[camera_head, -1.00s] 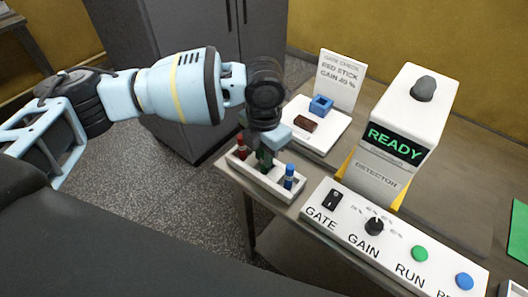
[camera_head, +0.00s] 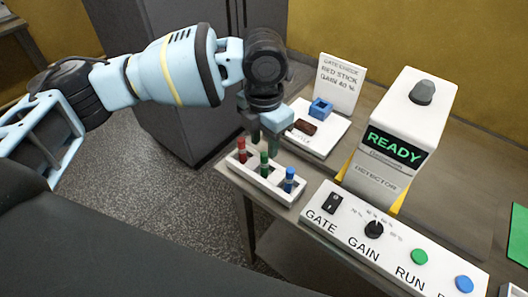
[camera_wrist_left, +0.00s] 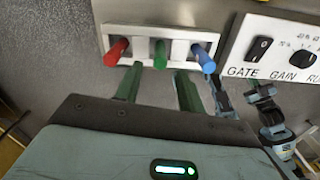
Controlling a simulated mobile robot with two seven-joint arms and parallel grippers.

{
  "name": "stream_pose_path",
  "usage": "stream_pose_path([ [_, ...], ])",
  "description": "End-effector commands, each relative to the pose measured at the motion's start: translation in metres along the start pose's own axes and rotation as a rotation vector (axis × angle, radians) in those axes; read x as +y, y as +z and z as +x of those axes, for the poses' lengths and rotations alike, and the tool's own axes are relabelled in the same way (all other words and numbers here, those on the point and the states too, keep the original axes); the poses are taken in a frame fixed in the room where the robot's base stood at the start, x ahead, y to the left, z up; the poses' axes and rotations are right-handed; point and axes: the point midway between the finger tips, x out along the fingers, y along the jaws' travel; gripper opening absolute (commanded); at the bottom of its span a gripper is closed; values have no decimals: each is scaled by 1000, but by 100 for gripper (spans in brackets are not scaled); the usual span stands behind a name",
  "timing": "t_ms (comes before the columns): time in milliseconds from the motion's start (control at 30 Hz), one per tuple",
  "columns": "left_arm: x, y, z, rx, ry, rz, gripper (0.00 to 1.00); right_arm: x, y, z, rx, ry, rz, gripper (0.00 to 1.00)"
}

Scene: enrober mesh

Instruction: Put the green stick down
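The green stick (camera_head: 264,164) stands in the middle of a white rack (camera_head: 284,196), between the red stick (camera_head: 242,150) and the blue stick (camera_head: 289,180). In the left wrist view the green stick (camera_wrist_left: 160,54) shows between the red (camera_wrist_left: 116,50) and blue (camera_wrist_left: 203,57) ones. My left gripper (camera_head: 264,140) is above the rack. In the wrist view its two dark green fingers (camera_wrist_left: 158,84) are apart with nothing between them, short of the green stick.
A detector (camera_head: 410,125) reading READY stands to the right. A control panel (camera_head: 385,243) with a gate switch, gain knob and buttons lies in front.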

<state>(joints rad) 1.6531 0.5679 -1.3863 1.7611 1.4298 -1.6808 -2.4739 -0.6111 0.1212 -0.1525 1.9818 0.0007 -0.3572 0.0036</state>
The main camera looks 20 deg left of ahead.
Motion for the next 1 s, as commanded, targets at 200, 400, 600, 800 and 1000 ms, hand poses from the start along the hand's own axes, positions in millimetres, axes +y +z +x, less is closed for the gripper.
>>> stream_pose_path([
  [200, 0, 0, -41, -2, 0, 1, 39, 0, -2, 0, 3, 0, 0, 0],
  [400, 0, 0, -60, 1, 0, 2, 39, 0, -2, 0, 4, 1, 2, 0],
  [600, 0, 0, -64, 1, -1, 1, 39, -2, -3, 0, 5, 1, 10, 0],
  [800, 0, 0, -64, 1, -1, 1, 39, -3, -3, 0, 5, 1, 13, 0],
  [1000, 0, 0, -63, 1, -1, 1, 39, -3, -3, 0, 5, 1, 12, 0],
])
